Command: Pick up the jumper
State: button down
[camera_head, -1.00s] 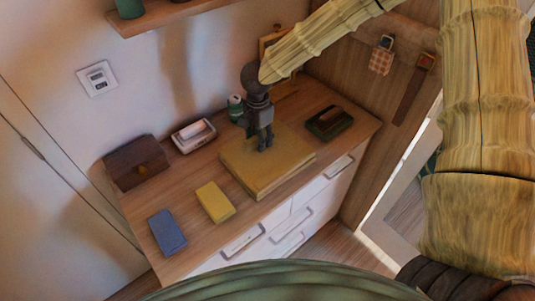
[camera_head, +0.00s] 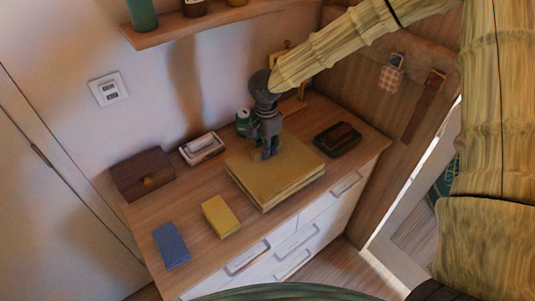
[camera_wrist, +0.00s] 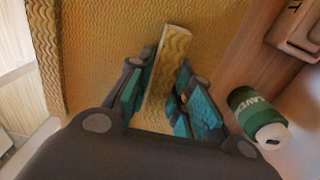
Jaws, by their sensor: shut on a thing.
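The jumper (camera_head: 298,184) is a flat, folded, mustard-yellow block on the wooden dresser top. In the wrist view its wavy knit (camera_wrist: 105,40) fills much of the background. My gripper (camera_head: 267,153) points down over the back left part of the jumper. In the wrist view my gripper (camera_wrist: 163,78) has its teal-padded fingers closed on a narrow, pale yellow knitted strip of the jumper, which stands up between them. I cannot see a clear gap between the jumper and the dresser.
On the dresser (camera_head: 190,236) are a green can (camera_head: 243,122) close behind my gripper, a tissue box (camera_head: 202,148), a brown box (camera_head: 142,175), a yellow book (camera_head: 221,216), a blue book (camera_head: 171,245) and a dark green tray (camera_head: 338,139). A shelf (camera_head: 185,27) hangs above.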

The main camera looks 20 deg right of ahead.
jog(key=shift+r, duration=0.6)
jog(key=s+d+r+b, duration=0.1)
jog(key=s+d, duration=0.1)
jog(key=s, duration=0.5)
jog(key=s+d+b, duration=0.2)
jog(key=s+d, duration=0.1)
jog(key=s, duration=0.5)
jog(key=shift+d+r+b, duration=0.25)
jog(key=shift+r+b, duration=0.05)
jog(key=shift+r, duration=0.1)
